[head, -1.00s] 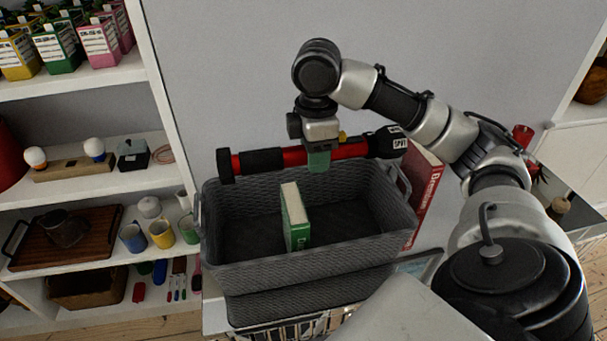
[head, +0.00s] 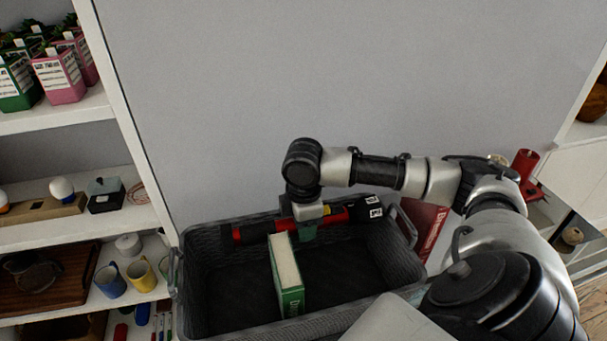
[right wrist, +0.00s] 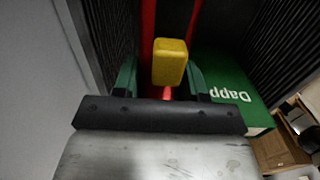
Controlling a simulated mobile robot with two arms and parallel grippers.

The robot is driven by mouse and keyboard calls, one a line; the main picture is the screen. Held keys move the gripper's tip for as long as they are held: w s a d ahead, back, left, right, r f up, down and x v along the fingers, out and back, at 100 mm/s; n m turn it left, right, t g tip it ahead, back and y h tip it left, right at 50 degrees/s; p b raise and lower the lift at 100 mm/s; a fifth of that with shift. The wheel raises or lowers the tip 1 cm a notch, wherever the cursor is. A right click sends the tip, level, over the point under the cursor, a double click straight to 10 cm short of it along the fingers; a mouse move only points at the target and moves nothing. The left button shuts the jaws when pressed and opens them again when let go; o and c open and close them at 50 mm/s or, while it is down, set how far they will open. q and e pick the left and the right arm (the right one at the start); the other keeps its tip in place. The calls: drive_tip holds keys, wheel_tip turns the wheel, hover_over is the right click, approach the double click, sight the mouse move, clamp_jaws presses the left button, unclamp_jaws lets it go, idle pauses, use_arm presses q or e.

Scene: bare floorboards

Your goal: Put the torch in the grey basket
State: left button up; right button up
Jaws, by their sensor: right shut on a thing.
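The torch (head: 337,216), red and black, lies level across the back part of the grey basket (head: 229,304), at about rim height. My right gripper (head: 308,232) is shut on the torch near its middle, reaching down from above. In the right wrist view the green fingers (right wrist: 162,85) stand either side of the red torch body (right wrist: 147,35), with its yellow switch (right wrist: 170,62) between them. Whether the torch touches the basket wall I cannot tell. My left gripper is not in view.
A green book (head: 289,275) stands upright in the basket, close in front of the torch. A red book (head: 419,228) leans outside the basket's right end. Shelves (head: 150,217) with mugs stand at the left; a grey wall (head: 330,80) is behind.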

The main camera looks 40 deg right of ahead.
sight(304, 267)
wheel_tip(304, 267, down, 13)
idle(0.4)
drive_tip(key=shift+f, duration=0.1)
drive_tip(key=o, duration=1.1)
wheel_tip(304, 267, up, 12)
drive_tip(key=shift+r, duration=0.15)
